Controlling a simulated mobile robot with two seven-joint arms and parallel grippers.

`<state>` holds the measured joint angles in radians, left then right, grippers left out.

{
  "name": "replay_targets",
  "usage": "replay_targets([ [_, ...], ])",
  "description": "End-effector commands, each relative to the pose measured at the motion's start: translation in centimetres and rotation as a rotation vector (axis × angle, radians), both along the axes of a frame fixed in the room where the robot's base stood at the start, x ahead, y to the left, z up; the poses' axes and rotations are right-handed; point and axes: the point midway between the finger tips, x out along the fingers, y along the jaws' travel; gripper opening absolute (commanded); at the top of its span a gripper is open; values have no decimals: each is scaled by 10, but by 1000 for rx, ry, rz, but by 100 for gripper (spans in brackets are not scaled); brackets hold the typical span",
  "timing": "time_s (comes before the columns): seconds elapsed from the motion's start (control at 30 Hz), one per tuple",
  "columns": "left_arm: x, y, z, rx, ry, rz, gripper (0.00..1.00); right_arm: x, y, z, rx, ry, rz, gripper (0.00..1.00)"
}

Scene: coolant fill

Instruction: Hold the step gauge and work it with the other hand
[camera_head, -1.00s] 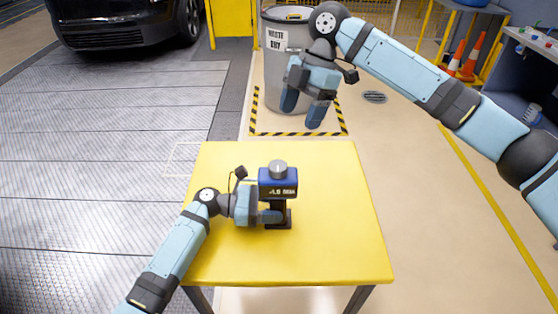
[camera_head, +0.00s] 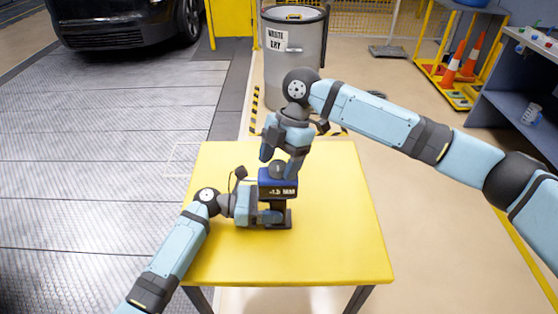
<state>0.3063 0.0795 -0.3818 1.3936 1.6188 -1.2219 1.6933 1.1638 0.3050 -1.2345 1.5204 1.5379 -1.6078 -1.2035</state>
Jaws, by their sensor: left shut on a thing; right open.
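The step gauge (camera_head: 278,190) stands upright on the yellow table (camera_head: 330,235). It has a blue head with a dark display showing small pale characters, a round knob on top and a dark stem and base. My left gripper (camera_head: 275,216) is shut on its stem below the head, coming from the left. My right gripper (camera_head: 280,158) points down just above the gauge, open, with its fingertips around the sides of the top knob. The fingers and their shadow partly cover the knob, and I cannot tell if they touch it.
The rest of the table top is bare. A grey waste bin (camera_head: 308,60) stands behind the table on a striped floor marking. A dark vehicle (camera_head: 120,25) is at the back left. Orange cones (camera_head: 453,68) and a blue-grey shelf (camera_head: 505,85) are at the right.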

Motion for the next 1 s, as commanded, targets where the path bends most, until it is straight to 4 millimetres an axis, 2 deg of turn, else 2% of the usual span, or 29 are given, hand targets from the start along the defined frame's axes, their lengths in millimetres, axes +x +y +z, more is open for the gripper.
replay_targets([
  [0.27, 0, 0, 0, 0, 0, 0, 34, -1, 1, -2, 0, 0, 0, 67],
  [0.47, 0, 0, 0, 0, 0, 0, 34, -1, 1, -2, 0, 0, 0, 24],
  [0.5, 0, 0, 0, 0, 0, 0, 34, 0, 0, -2, 0, 0, 0, 19],
  [0.77, 0, 0, 0, 0, 0, 0, 34, -1, 0, -2, 1, 1, -22, 19],
  [1.0, 0, 0, 0, 0, 0, 0, 34, -1, 0, -2, 2, 1, -132, 19],
])
